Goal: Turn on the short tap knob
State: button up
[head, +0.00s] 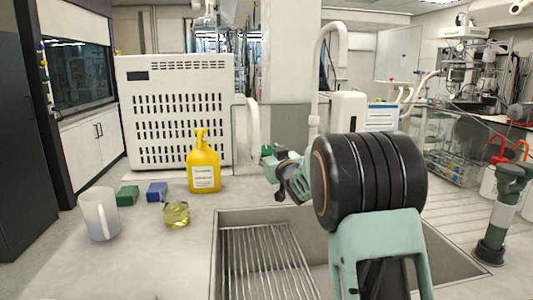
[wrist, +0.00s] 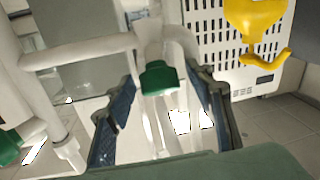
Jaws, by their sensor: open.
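The short white tap (head: 253,130) stands behind the sink, left of the tall gooseneck tap (head: 319,75). A green knob (head: 267,150) shows at the short tap, just beyond my gripper (head: 284,174). In the wrist view, which looks upside down, my gripper (wrist: 163,84) is open, with its two dark fingers either side of the green knob (wrist: 158,77). No contact with the knob is clear. A second green knob (wrist: 8,147) shows at the left edge there. My arm hides the tall tap's base in the head view.
The sink (head: 230,213) lies in front of the taps. A yellow bottle (head: 204,166), a beaker (head: 176,215), a blue block (head: 157,191), a green block (head: 128,195) and a white mug (head: 100,215) stand left. A white vented box (head: 178,110) stands behind the bottle.

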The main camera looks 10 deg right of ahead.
jog(key=shift+w, duration=0.2)
jog(key=c, duration=1.2)
